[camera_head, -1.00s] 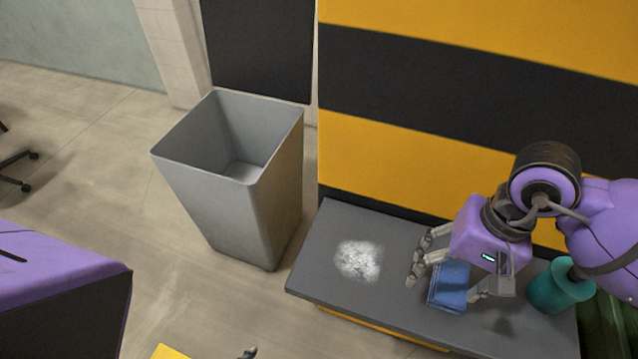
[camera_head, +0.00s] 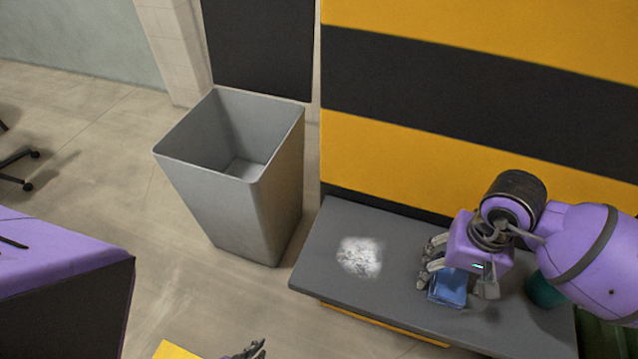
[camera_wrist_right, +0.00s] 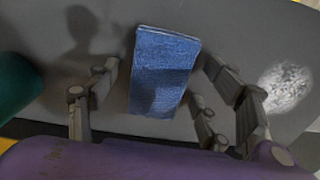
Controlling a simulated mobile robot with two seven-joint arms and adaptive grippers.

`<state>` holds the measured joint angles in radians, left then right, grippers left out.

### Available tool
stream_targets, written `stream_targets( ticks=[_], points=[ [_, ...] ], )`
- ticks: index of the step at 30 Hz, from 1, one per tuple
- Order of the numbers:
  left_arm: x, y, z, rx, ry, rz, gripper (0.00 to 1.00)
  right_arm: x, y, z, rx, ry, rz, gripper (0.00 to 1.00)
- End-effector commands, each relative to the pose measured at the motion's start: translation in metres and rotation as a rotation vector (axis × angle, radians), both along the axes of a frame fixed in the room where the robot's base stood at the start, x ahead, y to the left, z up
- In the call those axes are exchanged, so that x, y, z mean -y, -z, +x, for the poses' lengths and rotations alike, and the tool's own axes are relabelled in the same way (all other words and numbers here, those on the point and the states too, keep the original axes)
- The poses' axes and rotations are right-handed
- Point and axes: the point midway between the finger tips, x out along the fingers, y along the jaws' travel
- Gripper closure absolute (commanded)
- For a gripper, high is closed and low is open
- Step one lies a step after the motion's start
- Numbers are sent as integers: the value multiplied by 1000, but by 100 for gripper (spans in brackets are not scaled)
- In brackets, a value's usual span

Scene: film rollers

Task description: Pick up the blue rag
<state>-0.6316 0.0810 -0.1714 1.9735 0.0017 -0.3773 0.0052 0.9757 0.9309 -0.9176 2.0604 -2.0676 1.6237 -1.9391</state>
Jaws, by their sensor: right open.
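The blue rag (camera_head: 447,287) lies folded on the grey bench top (camera_head: 390,297) and is partly covered by my right gripper in the head view. In the right wrist view the rag (camera_wrist_right: 163,72) lies between the spread fingers. My right gripper (camera_head: 456,280) is open, with fingers on either side of the rag, and I see no finger closed on it. My left gripper (camera_head: 246,353) shows only as a small part at the bottom edge of the head view.
A white powdery patch (camera_head: 359,256) is on the bench left of the rag. A teal cylinder (camera_head: 545,291) stands to the right, partly behind my arm. A grey bin (camera_head: 229,177) stands on the floor left of the bench. A striped wall rises behind.

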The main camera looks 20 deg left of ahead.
Motion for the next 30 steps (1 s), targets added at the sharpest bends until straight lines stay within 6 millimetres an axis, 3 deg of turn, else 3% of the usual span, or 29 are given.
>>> stream_targets(
  ticks=[2, 12, 23, 30],
  points=[
    [0, 0, 2, 4, 2, 0, 100, 0, 0, 0, 0, 0, 0, 27],
    [-3, 0, 2, 5, 2, 4, 100, 0, 0, 0, -1, 0, 0, 72],
    [-3, 0, 2, 4, 1, 5, 100, 0, -5, 0, 0, 0, 1, 72],
    [-3, 1, 1, 2, 1, 6, 100, 1, -36, -2, 2, -1, 0, 72]
  ],
)
